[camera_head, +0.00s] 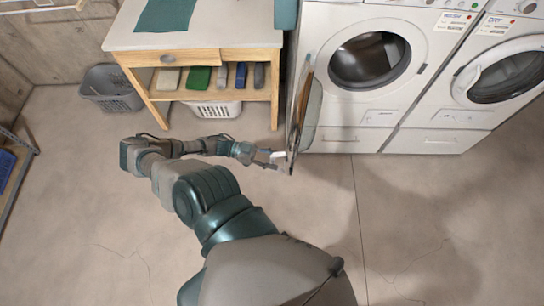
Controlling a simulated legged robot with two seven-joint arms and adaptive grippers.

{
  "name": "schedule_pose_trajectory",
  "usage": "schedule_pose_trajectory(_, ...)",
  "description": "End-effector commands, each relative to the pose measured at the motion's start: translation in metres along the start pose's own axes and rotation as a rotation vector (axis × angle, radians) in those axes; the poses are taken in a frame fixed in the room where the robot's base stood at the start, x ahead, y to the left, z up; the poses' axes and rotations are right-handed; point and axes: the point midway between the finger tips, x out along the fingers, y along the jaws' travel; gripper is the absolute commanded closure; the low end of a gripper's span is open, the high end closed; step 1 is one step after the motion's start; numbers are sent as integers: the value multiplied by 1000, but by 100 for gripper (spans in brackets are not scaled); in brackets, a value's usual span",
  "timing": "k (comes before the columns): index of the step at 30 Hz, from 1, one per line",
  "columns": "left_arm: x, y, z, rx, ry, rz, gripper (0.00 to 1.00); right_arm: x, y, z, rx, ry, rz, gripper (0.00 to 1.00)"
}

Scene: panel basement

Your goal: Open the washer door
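The nearer washer (375,85) stands at the upper middle, with its round drum opening (370,60) uncovered and dark inside. Its door (301,105) stands swung out to the left and shows nearly edge-on. My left arm reaches from the bottom middle toward the left and bends back to the right. My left gripper (276,158) is at the lower part of the door, at or very near its edge. The fingers are too small to tell whether they are open or shut, or touching the door. My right gripper is out of view.
A wooden table (215,40) with a shelf of folded cloths stands left of the washer. A grey basket (110,88) and a white basket (214,109) are on the floor. A second machine (500,75) with a closed door stands right. The floor in front is clear.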

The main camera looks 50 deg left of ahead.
Motion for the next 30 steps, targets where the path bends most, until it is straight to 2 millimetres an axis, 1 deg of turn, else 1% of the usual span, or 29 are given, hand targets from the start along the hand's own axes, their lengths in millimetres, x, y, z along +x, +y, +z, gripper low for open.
schedule_pose_trajectory(8, -2, -2, 0, 0, 4, 0, 55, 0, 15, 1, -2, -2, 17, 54)
schedule_pose_trajectory(11, -9, -2, 0, -1, 3, 0, 55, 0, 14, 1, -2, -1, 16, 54)
schedule_pose_trajectory(14, -24, -2, 1, -1, 1, -2, 55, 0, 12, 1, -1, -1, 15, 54)
schedule_pose_trajectory(21, -77, -2, 1, 0, -1, -2, 55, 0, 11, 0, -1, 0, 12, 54)
schedule_pose_trajectory(24, -95, -1, 1, 1, -2, -1, 55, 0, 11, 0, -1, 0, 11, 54)
schedule_pose_trajectory(27, -108, -1, 0, 1, -1, 0, 55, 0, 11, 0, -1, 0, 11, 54)
schedule_pose_trajectory(30, -116, -1, 0, 1, -1, 0, 55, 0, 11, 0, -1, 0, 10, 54)
